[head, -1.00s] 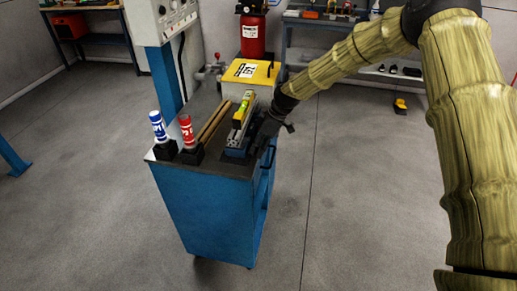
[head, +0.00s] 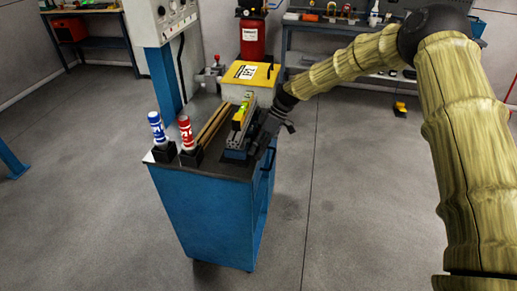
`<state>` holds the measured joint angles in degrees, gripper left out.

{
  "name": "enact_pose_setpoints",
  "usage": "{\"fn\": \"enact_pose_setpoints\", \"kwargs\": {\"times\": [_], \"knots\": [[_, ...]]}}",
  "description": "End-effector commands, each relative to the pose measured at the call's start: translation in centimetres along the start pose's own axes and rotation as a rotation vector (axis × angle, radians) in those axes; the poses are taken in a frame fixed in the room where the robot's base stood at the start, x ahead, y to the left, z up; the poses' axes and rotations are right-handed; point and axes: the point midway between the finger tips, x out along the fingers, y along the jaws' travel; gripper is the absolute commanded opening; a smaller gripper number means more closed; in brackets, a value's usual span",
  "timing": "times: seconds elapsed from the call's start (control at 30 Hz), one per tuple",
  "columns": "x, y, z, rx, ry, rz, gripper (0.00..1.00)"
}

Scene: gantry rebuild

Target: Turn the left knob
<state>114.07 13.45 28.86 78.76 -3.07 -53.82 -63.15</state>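A white control box (head: 148,30) on a blue post stands at the upper left, cut by the top edge of the head view. Small dark knobs (head: 161,11) show on its front, too small to tell how they are turned. My gripper (head: 257,146) is dark and hangs low at the right edge of the blue cart, beside a metal bar with a yellow level (head: 240,116). It is well away from the control box, to its lower right. I cannot tell whether its fingers are open or touch anything.
The blue cart (head: 205,215) carries a blue-white bottle (head: 157,128), a red-white bottle (head: 186,131), wooden strips (head: 213,122) and a yellow-topped box (head: 250,75). A red extinguisher (head: 252,38) stands behind. A workbench (head: 300,28) is at the back. The floor left of the cart is clear.

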Motion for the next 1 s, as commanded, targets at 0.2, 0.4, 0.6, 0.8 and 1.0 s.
{"fn": "enact_pose_setpoints", "kwargs": {"times": [0.2, 0.4, 0.6, 0.8, 1.0], "knots": [[0.0, 0.0, 0.0, 0.000, 0.000, 0.000, 0.57], [-1.1, 0.0, 0.0, 0.000, 0.001, 0.001, 0.57], [-4.4, 0.1, -0.1, 0.000, 0.002, 0.004, 0.57], [-8.0, 0.1, 0.0, 0.000, 0.002, 0.002, 0.57], [-10.7, 0.1, -0.1, 0.000, 0.001, 0.002, 0.57]]}}
